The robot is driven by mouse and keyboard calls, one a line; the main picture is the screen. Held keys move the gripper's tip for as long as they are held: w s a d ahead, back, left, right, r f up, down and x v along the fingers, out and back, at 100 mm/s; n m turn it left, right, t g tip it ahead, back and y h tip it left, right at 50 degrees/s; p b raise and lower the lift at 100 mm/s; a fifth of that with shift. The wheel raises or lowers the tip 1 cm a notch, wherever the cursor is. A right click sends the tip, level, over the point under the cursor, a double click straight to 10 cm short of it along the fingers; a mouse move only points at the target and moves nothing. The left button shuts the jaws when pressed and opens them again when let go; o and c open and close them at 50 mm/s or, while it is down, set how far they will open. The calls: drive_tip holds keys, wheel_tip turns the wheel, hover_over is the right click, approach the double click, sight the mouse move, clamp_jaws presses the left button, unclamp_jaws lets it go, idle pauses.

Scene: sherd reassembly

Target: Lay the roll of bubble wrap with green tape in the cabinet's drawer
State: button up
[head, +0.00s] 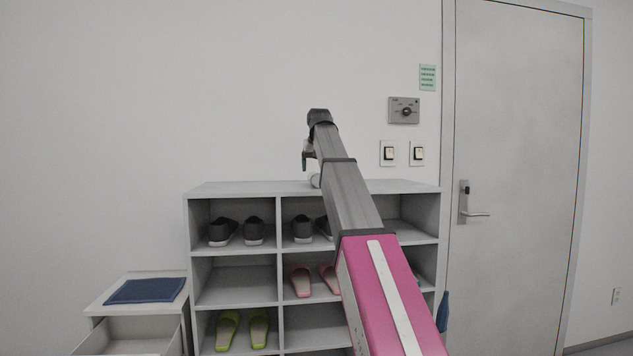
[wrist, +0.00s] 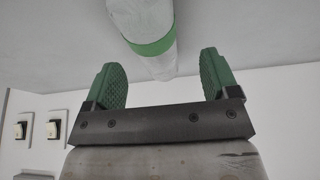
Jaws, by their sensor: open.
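The roll of bubble wrap (wrist: 142,18) is whitish, with a band of green tape (wrist: 155,47) around it. It lies on top of the shoe shelf; in the head view only a small part of the roll (head: 315,181) shows beside my arm. My gripper (wrist: 164,72) is open and empty, its green pads apart, with the roll's end in line with the gap between them. In the head view my gripper (head: 305,158) is above the shelf top. The cabinet (head: 97,306) stands at the lower left with its drawer (head: 125,337) pulled open; the visible part of its inside looks empty.
The shoe shelf (head: 230,188) holds dark shoes, pink slippers and green slippers (head: 227,330). A folded blue cloth (head: 146,290) lies on the cabinet top. A control panel (head: 404,110) and light switches (head: 387,153) are on the wall, left of a shut door (head: 515,180).

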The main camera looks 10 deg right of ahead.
drive_tip(key=shift+w+d+x, duration=0.15)
drive_tip(key=shift+d+x, duration=0.05)
drive_tip(key=shift+x, duration=1.2)
drive_tip(key=shift+w+d+x, duration=0.15)
drive_tip(key=shift+x, duration=1.25)
drive_tip(key=shift+r, duration=0.15)
drive_tip(key=c, duration=1.1)
drive_tip(key=shift+o, duration=0.2)
